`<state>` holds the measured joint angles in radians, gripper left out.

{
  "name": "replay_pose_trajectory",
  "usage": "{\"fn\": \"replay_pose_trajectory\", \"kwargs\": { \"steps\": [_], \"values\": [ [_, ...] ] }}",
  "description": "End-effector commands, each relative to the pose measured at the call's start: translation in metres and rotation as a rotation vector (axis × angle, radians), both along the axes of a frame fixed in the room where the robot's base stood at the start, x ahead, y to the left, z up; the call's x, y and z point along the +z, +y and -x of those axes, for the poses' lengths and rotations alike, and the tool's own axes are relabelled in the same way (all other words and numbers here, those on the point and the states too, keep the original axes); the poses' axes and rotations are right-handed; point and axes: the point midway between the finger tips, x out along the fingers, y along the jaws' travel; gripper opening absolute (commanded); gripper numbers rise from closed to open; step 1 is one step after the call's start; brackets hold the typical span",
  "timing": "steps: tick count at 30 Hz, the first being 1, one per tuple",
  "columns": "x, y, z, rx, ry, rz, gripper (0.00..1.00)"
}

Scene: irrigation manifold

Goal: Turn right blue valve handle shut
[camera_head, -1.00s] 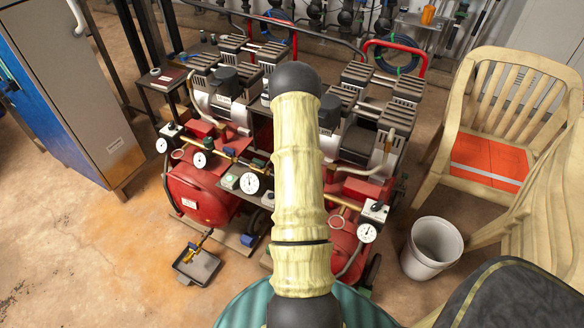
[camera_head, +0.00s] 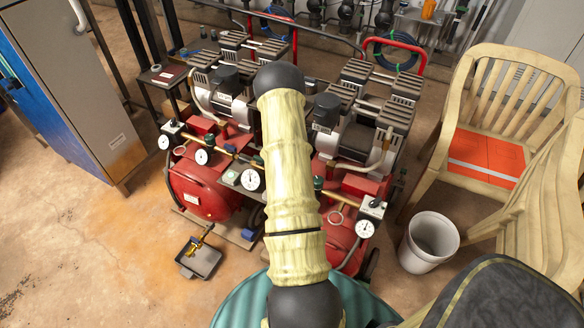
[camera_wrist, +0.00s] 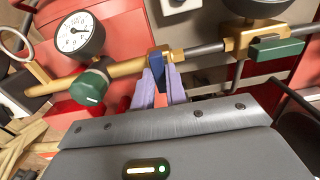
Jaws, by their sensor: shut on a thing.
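A blue valve handle (camera_wrist: 157,68) sits on the brass pipe (camera_wrist: 128,69) in the wrist view, below a brass valve body. My gripper (camera_wrist: 160,85) has pale purple fingers, one on each side of the blue handle, and is shut on it. The handle's lower part is hidden between the fingers. The handle points down from the pipe, roughly across it. In the head view my arm hides the gripper and the held handle.
A white gauge (camera_wrist: 78,36) and a round green knob (camera_wrist: 91,87) are left of the fingers. A green-handled valve (camera_wrist: 275,48) is to the right. In the head view, red compressors (camera_head: 203,184) stand ahead, with a white bucket (camera_head: 430,240) and chair (camera_head: 497,120) to the right.

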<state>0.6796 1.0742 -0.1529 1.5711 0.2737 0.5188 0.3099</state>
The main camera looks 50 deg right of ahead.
Motion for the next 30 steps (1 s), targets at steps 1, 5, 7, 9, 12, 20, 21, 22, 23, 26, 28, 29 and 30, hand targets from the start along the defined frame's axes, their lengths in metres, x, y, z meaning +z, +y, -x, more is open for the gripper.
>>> {"fn": "replay_pose_trajectory", "kwargs": {
  "steps": [1, 5, 7, 9, 12, 20, 21, 22, 23, 26, 28, 29, 30],
  "values": [
    [0.002, -0.004, -0.002, -0.005, -0.007, 0.010, 0.00],
    [0.002, -0.004, -0.002, -0.005, -0.007, 0.010, 0.00],
    [0.002, -0.004, -0.002, -0.005, -0.007, 0.010, 0.00],
    [0.002, -0.004, -0.002, -0.005, -0.007, 0.010, 0.00],
    [0.002, -0.003, -0.001, -0.005, -0.006, 0.008, 0.31],
    [0.001, -0.001, -0.001, -0.003, -0.003, 0.003, 0.35],
    [0.001, -0.001, -0.001, -0.003, -0.003, 0.003, 0.35],
    [0.002, -0.001, -0.001, -0.002, -0.003, 0.003, 0.35],
    [0.003, -0.001, -0.001, -0.002, -0.003, 0.003, 0.35],
    [0.010, -0.001, -0.001, -0.002, -0.003, 0.004, 0.35],
    [0.019, -0.002, -0.001, -0.002, -0.004, 0.005, 0.35],
    [0.023, -0.001, -0.001, -0.002, -0.004, 0.004, 0.35],
    [0.030, -0.001, -0.001, -0.002, -0.004, 0.004, 0.35]
  ]
}}
